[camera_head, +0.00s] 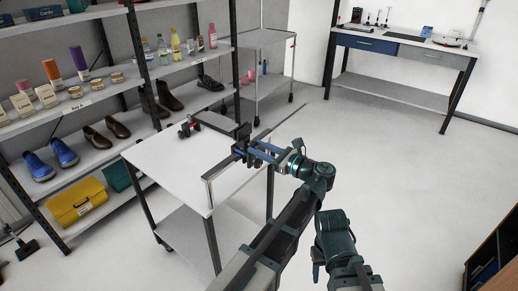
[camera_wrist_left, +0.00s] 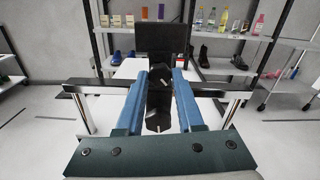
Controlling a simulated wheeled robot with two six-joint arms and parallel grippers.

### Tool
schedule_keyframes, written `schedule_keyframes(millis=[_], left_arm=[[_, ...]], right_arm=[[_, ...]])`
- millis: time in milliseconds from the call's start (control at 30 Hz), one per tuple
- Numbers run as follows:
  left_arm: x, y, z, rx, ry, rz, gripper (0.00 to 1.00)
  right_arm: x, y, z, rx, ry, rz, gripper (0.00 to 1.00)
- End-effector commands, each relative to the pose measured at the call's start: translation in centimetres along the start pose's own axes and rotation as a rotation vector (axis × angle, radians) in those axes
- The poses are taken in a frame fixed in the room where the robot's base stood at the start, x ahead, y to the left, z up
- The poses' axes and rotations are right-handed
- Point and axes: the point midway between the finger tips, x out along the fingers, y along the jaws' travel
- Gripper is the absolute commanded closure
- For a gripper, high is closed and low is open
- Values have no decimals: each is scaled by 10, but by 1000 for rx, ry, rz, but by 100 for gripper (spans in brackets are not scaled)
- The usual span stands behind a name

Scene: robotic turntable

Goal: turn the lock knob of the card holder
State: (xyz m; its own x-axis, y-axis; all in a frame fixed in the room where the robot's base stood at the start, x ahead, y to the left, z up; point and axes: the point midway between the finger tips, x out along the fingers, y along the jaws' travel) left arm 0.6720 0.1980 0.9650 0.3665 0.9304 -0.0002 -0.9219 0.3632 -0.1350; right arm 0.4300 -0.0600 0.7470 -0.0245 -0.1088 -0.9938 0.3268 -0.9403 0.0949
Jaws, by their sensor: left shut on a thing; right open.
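My left gripper (camera_head: 241,149) is over the cart's right side. In the left wrist view its two blue fingers (camera_wrist_left: 159,80) are shut on a black, faceted knob-like part (camera_wrist_left: 158,103) with a small light mark. The fingers hide its sides. My right arm shows at the bottom of the head view, but its fingers cannot be seen.
The white cart top (camera_head: 165,160) is mostly bare. A metal handle bar (camera_wrist_left: 238,103) runs along the cart's near edge, close to my left gripper. A small red-and-black item (camera_head: 188,127) sits by the panel. Shelves with shoes and bottles stand to the left; open floor lies right.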

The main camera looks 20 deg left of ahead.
Motion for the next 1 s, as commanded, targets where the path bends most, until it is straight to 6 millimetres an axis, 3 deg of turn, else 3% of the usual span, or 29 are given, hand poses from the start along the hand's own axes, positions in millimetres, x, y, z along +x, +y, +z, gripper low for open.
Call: schedule_keyframes(millis=[33, 100, 333, 700, 1000], left_arm=[[0, 0, 0, 0, 0, 0, 87], [0, 0, 0, 0, 0, 0, 100], [0, 0, 0, -21, 0, 0, 100], [0, 0, 0, -400, 0, -1, 100], [0, 0, 0, -500, 0, -1, 100]], right_arm=[[0, 0, 0, 0, 0, 0, 50], [0, 0, 0, 0, 0, 0, 50], [0, 0, 0, 0, 0, 0, 50], [0, 0, 0, 0, 0, 0, 50], [0, 0, 0, 0, 0, 0, 50]])
